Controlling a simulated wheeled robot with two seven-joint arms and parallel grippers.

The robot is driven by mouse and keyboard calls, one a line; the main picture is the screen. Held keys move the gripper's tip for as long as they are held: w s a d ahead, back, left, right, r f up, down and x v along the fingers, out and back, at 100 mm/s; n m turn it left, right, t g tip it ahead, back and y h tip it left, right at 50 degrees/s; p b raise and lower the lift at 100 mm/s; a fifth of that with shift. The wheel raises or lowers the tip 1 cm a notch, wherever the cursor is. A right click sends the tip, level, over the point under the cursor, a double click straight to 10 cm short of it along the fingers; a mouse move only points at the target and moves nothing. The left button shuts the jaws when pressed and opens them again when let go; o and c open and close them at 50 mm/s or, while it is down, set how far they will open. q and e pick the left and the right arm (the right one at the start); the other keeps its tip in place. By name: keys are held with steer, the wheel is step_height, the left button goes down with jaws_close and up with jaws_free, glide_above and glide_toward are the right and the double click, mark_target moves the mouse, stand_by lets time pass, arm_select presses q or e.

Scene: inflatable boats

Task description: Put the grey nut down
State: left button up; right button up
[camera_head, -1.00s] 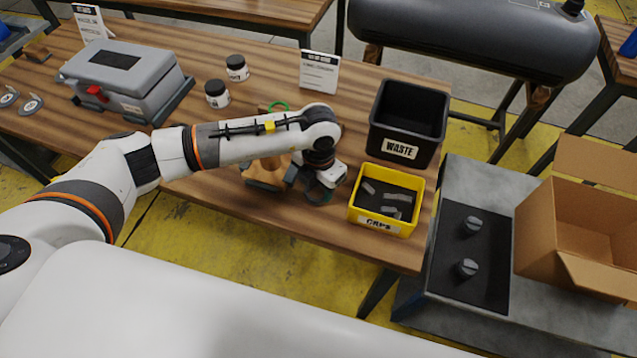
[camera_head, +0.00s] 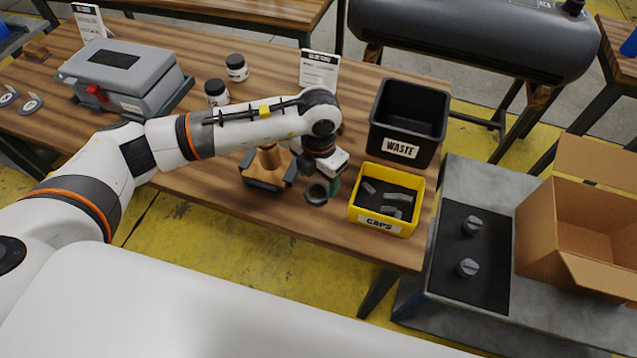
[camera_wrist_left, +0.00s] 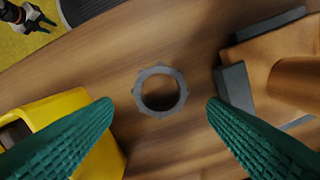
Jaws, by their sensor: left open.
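The grey nut (camera_wrist_left: 139,92) is a ring with a notched outer edge. In the left wrist view it appears to lie flat on the wooden table, between my left fingertips and apart from both. In the head view the nut (camera_head: 309,198) shows just left of the gripper. My left gripper (camera_wrist_left: 160,108) has green ribbed fingers spread wide, open and empty. In the head view the left gripper (camera_head: 334,186) is low over the table, partly hidden by its own wrist. A small dark two-pronged gripper (camera_wrist_left: 38,18), perhaps my right one, shows at the top left of the wrist view.
A yellow caps bin (camera_head: 381,226) with grey pieces stands close right of the gripper. A black waste bin (camera_head: 398,150) is behind it. A grey case (camera_head: 150,92) and two jars are farther left.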

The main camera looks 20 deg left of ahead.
arm_select(q)
step_height(320, 180, up, 9)
steer(key=shift+f+b, duration=0.2)
steer(key=shift+b, duration=0.2)
